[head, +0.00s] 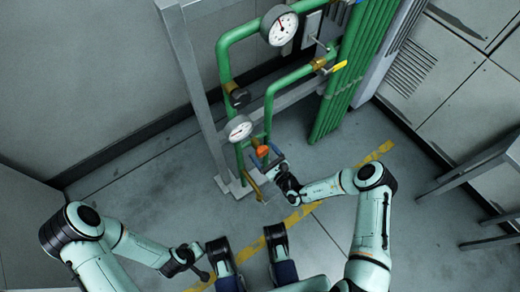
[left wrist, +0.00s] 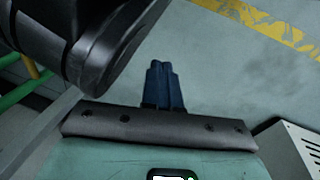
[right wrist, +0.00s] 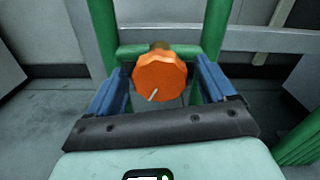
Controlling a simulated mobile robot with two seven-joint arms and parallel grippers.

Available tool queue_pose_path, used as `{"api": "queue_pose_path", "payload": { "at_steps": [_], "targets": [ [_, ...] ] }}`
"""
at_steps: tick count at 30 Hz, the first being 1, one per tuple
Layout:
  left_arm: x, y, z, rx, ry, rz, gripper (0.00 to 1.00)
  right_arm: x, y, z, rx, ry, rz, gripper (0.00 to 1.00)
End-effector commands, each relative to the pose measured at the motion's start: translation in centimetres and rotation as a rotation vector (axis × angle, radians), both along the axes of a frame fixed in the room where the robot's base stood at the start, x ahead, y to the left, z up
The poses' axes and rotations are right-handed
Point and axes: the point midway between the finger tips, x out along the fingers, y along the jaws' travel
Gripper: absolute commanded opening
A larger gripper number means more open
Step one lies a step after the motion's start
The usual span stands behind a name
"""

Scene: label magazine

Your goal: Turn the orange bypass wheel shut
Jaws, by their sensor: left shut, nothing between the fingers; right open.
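The orange bypass wheel (head: 262,152) sits low on the green pipework, just below and right of the lower gauge. In the right wrist view the wheel (right wrist: 160,78) faces me, with a white mark pointing down and left. My right gripper (head: 267,157) is open at the wheel. Its blue fingers stand on the left and right sides of the wheel, and a gap shows at each side. My left gripper (left wrist: 163,68) is shut and empty, low over the floor and away from the pipes.
Two white gauges, upper (head: 279,25) and lower (head: 239,128), are on the green pipes. A yellow-handled valve (head: 337,67) is at upper right. A grey frame post (head: 190,75) stands left of the pipes. A grey bench (head: 490,165) is at right. Floor at left is clear.

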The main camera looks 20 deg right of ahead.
Motion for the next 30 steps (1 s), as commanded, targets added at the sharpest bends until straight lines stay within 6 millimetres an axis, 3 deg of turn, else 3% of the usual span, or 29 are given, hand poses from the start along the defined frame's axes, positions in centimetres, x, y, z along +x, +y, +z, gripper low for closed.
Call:
{"api": "queue_pose_path", "payload": {
  "at_steps": [6, 15, 16, 21, 30],
  "targets": [
    [-1.4, 0.2, -1.2, -0.003, 0.047, 0.004, 0.0, 1.9, 0.7, 0.0, -0.001, 0.0, 0.0, 0.84],
    [-1.6, 0.3, -1.2, -0.003, 0.054, 0.005, 0.0, 2.1, 0.8, 0.1, 0.0, 0.0, 0.0, 0.84],
    [-1.6, 0.3, -1.2, -0.003, 0.054, 0.005, 0.0, 2.1, 0.8, 0.1, 0.0, 0.0, 0.0, 0.8],
    [-1.6, 0.2, -1.2, -0.003, 0.054, 0.005, 0.0, 2.1, 0.8, 0.0, 0.0, 0.0, 0.001, 0.28],
    [-1.4, 0.2, -1.0, -0.003, 0.045, 0.004, 0.0, 2.1, 0.8, 0.0, 0.022, 0.008, 0.0, 0.28]
  ]
}}
